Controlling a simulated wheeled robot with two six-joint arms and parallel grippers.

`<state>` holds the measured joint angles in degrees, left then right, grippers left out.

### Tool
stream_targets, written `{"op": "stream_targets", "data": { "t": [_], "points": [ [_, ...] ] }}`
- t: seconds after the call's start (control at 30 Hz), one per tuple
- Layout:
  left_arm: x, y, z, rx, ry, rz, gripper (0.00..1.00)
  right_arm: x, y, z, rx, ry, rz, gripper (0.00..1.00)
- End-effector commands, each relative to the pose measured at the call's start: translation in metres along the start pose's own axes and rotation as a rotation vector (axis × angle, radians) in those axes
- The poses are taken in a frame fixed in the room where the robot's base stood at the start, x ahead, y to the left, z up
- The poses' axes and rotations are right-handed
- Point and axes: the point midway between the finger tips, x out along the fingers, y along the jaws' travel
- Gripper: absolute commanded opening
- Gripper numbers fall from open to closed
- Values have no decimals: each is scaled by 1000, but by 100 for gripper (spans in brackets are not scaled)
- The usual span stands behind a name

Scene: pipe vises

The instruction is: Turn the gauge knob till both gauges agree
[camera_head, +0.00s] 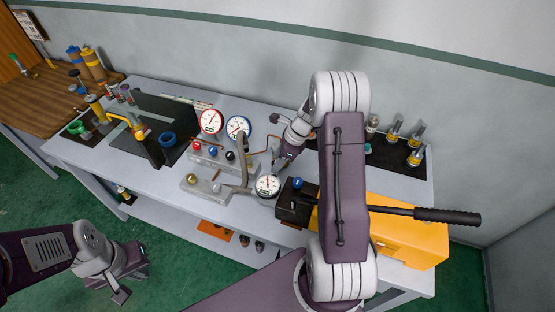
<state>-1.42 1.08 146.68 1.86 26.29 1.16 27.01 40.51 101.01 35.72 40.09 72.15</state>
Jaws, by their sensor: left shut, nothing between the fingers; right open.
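Two dial gauges stand upright at the back of the bench, a red-rimmed one (211,121) and a blue-rimmed one (238,127). Their needles are too small to compare surely. Below them a manifold carries a red knob (197,144), a blue knob (213,151) and a black knob (230,156). I cannot tell which is the gauge knob. My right gripper (278,166) is open and empty, pointing down just right of the manifold, partly behind my arm. My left gripper (122,292) is shut and empty, low in front of the bench, far from the gauges.
A white-faced gauge (267,187) stands at the bench front beside a black block with a blue ball (297,182). A yellow box (405,240) and a black-handled lever (445,215) lie at right. A dark mat (150,112) with a yellow vise (128,120) is at left.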

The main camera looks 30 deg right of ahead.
Motion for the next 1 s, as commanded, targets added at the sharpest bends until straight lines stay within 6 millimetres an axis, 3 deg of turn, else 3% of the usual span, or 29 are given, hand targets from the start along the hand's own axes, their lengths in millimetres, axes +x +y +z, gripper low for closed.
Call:
{"op": "stream_targets", "data": {
  "t": [0.23,0.4,1.0],
  "points": [
    [0,0,0,0,0,0,0,2,0,0,-1,0,0,42],
    [0,0,0,0,0,0,0,1,0,0,-1,0,-1,0],
    [-6,0,-1,0,0,0,0,-1,-2,0,-56,1,18,0]
  ]
}}
